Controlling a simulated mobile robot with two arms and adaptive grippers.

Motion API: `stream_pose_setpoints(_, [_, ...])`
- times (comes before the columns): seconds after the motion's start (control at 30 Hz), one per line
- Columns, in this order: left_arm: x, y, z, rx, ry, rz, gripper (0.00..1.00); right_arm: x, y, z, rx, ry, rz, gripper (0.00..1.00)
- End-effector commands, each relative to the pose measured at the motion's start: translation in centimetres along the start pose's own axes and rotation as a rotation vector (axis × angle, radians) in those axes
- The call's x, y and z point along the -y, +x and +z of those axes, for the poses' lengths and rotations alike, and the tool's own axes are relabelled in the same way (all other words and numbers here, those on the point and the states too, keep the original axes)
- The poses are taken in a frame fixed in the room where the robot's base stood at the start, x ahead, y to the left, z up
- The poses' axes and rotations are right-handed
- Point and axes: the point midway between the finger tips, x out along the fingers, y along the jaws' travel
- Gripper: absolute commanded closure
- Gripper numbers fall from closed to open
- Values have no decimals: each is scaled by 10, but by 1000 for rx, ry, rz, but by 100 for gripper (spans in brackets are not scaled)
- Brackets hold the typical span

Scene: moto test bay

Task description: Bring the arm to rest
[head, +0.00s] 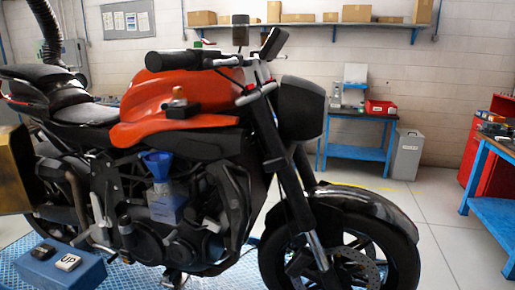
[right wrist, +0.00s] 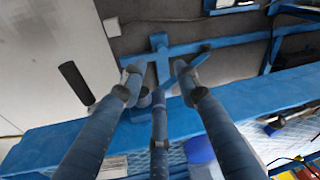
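My right gripper (right wrist: 159,78) shows in the right wrist view. Its blue-wrapped fingers stand apart with nothing held between them. It is above a blue bench or frame edge (right wrist: 50,145) with blue bracing beyond it. My left gripper is in neither view, and no arm shows in the head view. The orange and black motorcycle (head: 190,120) stands upright across the head view. A blue funnel (head: 157,163) sits at its engine, above a blue container (head: 167,207). A small item with a dark base (head: 179,104) rests on the orange bodywork.
A blue control box (head: 50,268) with an UP button is at the lower left. A blue workbench (head: 357,152), a grey bin (head: 407,155) and a red cabinet (head: 484,155) stand behind. Another blue bench (head: 497,208) is at the right. Floor between is clear.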

Motion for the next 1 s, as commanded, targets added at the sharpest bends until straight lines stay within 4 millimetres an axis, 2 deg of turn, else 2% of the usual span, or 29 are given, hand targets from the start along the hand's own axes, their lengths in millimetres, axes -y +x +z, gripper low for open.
stream_pose_setpoints(0.03, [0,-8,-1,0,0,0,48,-15,12,43,18,-1,19,68])
stream_pose_setpoints(0.1, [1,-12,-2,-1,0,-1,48,-33,25,91,26,-19,43,68])
stream_pose_setpoints(0.17, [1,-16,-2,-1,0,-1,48,-47,33,134,37,-39,62,68])
stream_pose_setpoints(0.2, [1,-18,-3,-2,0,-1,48,-55,36,162,44,-53,73,68])
stream_pose_setpoints(0.3, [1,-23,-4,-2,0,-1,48,-67,38,225,64,-89,91,68])
stream_pose_setpoints(0.43, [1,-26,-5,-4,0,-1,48,-75,34,282,84,-127,103,68])
stream_pose_setpoints(0.5, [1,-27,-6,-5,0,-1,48,-76,32,300,89,-140,105,68])
stream_pose_setpoints(0.6, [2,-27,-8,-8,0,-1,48,-77,31,313,93,-150,106,68])
stream_pose_setpoints(1.0, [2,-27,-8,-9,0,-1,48,-78,31,314,93,-151,107,68])
